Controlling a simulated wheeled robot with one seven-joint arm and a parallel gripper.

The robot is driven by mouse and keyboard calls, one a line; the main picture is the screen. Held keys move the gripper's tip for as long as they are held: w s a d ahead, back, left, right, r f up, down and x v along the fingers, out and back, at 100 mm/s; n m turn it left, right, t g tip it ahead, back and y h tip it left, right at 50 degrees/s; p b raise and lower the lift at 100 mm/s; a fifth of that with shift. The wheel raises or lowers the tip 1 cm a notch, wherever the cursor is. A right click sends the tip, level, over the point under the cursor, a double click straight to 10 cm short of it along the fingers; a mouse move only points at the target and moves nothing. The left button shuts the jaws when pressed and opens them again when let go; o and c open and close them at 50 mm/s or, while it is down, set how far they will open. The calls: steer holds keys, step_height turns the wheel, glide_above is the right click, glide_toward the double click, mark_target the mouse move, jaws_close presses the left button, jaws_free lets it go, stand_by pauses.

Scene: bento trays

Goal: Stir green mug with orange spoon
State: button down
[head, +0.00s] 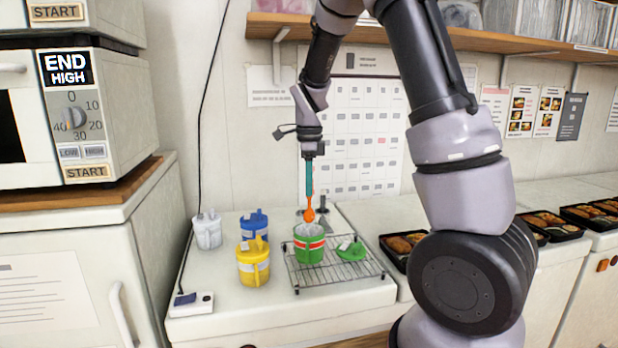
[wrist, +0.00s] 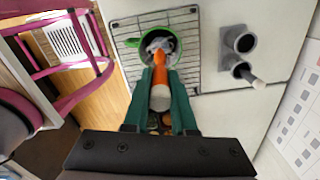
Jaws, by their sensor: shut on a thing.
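The green mug (head: 309,246) has a red and white band and stands on a wire rack; its open top also shows in the wrist view (wrist: 172,45). Its green lid (head: 351,250) lies on the rack to its right. My gripper (wrist: 160,75) is shut on the orange spoon (head: 309,211), whose pale handle end (wrist: 160,98) shows between the teal fingers. The spoon hangs bowl down above the mug in the head view. In the wrist view its orange part overlaps the mug opening. I cannot tell whether the bowl is inside the rim.
Yellow (head: 253,263), blue (head: 254,224) and white (head: 207,230) lidded mugs stand left of the wire rack (head: 372,269). A grey holder (wrist: 238,42) stands beside the rack. Bento trays (head: 548,222) line the counter at right. A shelf (head: 420,36) hangs above.

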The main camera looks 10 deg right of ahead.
mark_target(310, 198)
steer(key=shift+f, duration=3.45)
steer(key=shift+d, duration=0.1)
